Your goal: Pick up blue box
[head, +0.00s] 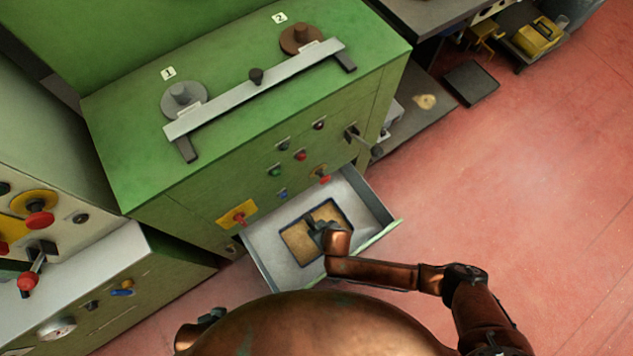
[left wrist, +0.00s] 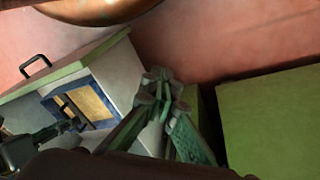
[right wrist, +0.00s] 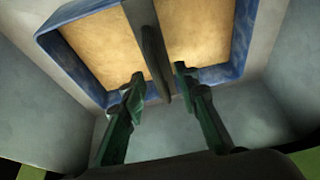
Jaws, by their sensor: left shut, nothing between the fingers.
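The blue box (head: 297,243) is a shallow tray with a blue rim, a tan interior and a dark upright bar across its middle. It lies inside the open drawer (head: 370,203). My right gripper (head: 317,226) is over the box. In the right wrist view, its fingers (right wrist: 158,78) are apart, one on each side of the bar (right wrist: 150,45), with gaps showing. The box also shows in the left wrist view (left wrist: 91,98), partly covered by my right gripper. My left gripper (left wrist: 160,84) is shut and empty, away from the box.
A green cabinet (head: 130,150) with knobs and levers stands behind the drawer. Another control cabinet (head: 50,300) stands at the left. The red floor (head: 520,190) is clear at the right.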

